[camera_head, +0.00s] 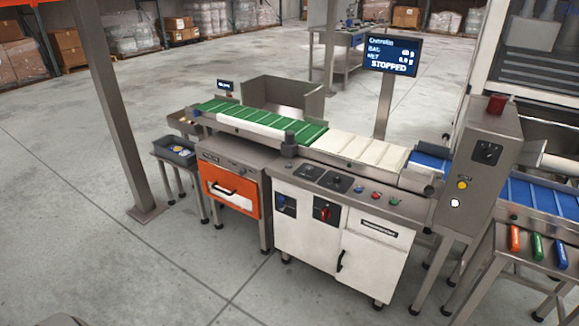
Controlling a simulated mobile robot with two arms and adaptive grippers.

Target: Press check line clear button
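The check line (350,155) stands in the middle, with a green belt (262,118) at its left and a white belt section to the right. A steel control box (480,165) at the right carries a black knob (487,152), a yellow button (462,184) and a white button (455,203). The labels are too small to read, so I cannot tell which is the clear button. Neither of my grippers is in view.
A screen (391,55) on a post reads STOPPED. An orange-fronted cabinet (232,185) and a small stand with a grey tray (174,151) are at left. A steel post (115,110) stands left. A table (515,245) with coloured handles is at right.

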